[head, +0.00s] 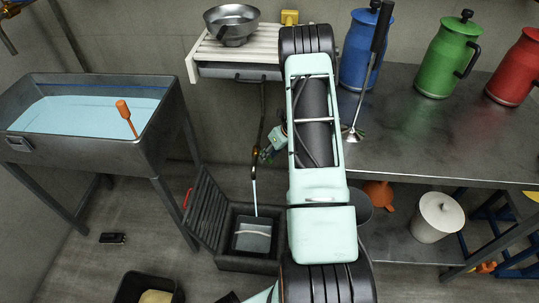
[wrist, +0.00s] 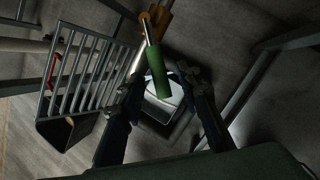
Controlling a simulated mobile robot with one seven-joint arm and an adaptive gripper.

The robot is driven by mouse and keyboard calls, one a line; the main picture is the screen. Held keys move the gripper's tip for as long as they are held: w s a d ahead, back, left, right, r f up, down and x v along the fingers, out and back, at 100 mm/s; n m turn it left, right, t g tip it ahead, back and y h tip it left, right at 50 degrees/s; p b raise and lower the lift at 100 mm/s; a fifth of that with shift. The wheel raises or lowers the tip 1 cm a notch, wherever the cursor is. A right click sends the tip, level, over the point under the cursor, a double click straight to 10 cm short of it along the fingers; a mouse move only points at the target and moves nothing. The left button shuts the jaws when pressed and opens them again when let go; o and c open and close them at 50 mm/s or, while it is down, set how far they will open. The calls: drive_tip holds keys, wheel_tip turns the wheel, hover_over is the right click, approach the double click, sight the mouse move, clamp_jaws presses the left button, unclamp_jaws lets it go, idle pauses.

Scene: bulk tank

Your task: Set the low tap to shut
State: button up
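The low tap (head: 255,152) hangs at the end of a dark pipe below the white rack. A thin pale-blue stream (head: 255,190) runs from it into a grey tub (head: 253,235). In the wrist view the tap's brass body (wrist: 157,18) is at the top, and its green lever (wrist: 158,72) points down the picture. My gripper (wrist: 163,80) is open, with one dark finger on each side of the green lever. Whether either finger touches it I cannot tell. In the head view my arm covers part of the area right of the tap.
The tub stands in a dark crate (head: 250,264) with a slatted lid (head: 205,207) raised at its left. A tank of blue liquid (head: 95,150) stands left. A metal bench (head: 450,125) with coloured cans is at right. A small black object (head: 112,238) lies on the floor.

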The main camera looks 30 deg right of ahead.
wheel_tip(320, 180, up, 10)
idle(0.6)
drive_tip(key=shift+c, duration=0.3)
